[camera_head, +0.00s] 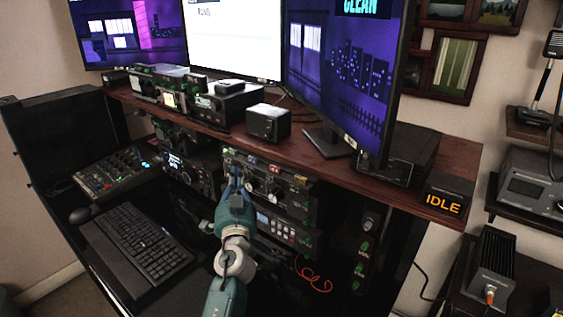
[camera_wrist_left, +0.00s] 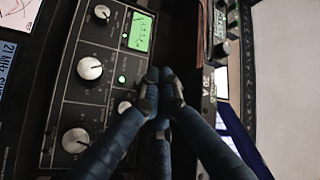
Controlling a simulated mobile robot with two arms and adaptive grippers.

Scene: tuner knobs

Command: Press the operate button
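The tuner (camera_head: 300,205) sits under the wooden shelf, its front carrying knobs and small coloured meters. In the left wrist view its grey panel (camera_wrist_left: 62,108) shows white knobs, a green-lit meter (camera_wrist_left: 138,32) and a small green light (camera_wrist_left: 122,79). I cannot tell which control is the operate button; it may be hidden by my fingers. My left gripper (camera_head: 234,172) is in front of the panel's left part. In the wrist view its dark blue fingers (camera_wrist_left: 162,82) are drawn together and empty, close to the panel's edge; contact cannot be told. My right gripper is not in view.
The wooden shelf (camera_head: 440,165) overhangs the tuner. A black box (camera_head: 268,122) and monitors stand on it. A sign reading IDLE (camera_head: 444,204) is at its right end. A keyboard (camera_head: 137,242) and mixer (camera_head: 112,172) are at left. An orange cable (camera_head: 315,279) hangs below.

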